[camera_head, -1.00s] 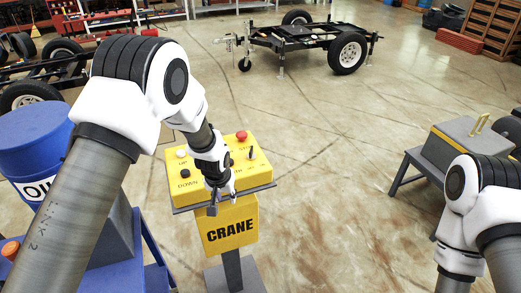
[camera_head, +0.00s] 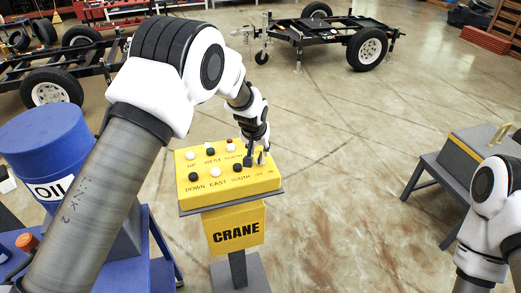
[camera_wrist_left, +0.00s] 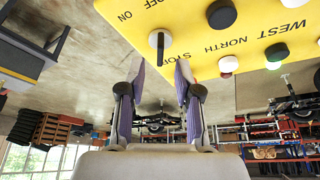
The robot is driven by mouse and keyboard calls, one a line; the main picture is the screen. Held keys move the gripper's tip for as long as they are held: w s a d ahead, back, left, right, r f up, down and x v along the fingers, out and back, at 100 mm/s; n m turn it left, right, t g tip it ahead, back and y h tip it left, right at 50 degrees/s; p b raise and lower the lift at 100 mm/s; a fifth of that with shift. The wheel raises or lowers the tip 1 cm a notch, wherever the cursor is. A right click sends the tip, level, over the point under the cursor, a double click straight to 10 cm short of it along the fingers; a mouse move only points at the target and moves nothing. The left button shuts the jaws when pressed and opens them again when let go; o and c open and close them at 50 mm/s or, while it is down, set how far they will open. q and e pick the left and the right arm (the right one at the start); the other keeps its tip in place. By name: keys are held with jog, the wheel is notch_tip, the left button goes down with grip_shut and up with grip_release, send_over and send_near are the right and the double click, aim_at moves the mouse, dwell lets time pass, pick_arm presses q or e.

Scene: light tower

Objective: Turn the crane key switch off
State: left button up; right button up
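The yellow crane panel (camera_head: 205,186) stands on a post with a CRANE sign. In the left wrist view, the panel (camera_wrist_left: 190,20) appears upside down. The key switch (camera_wrist_left: 157,37) is a white round base with a thin dark key, beside the OFF and ON lettering; I cannot tell which its key points to. My left gripper (camera_head: 256,160) is over the panel's right end and hides the switch in the head view. My right gripper is out of view.
Several black and white buttons, such as a black one (camera_wrist_left: 221,14), sit near the key switch. A blue oil drum (camera_head: 45,140) stands left. A grey-yellow case (camera_head: 480,150) rests on a bench at right. A trailer frame (camera_head: 330,35) is behind on open floor.

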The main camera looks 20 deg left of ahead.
aim_at(260, 156)
pick_arm(q)
jog(key=x, duration=0.4)
jog(key=shift+w+f+p, duration=0.1)
jog(key=shift+w+p, duration=0.05)
jog(key=shift+p, duration=0.25)
jog(key=shift+c, duration=1)
grip_shut()
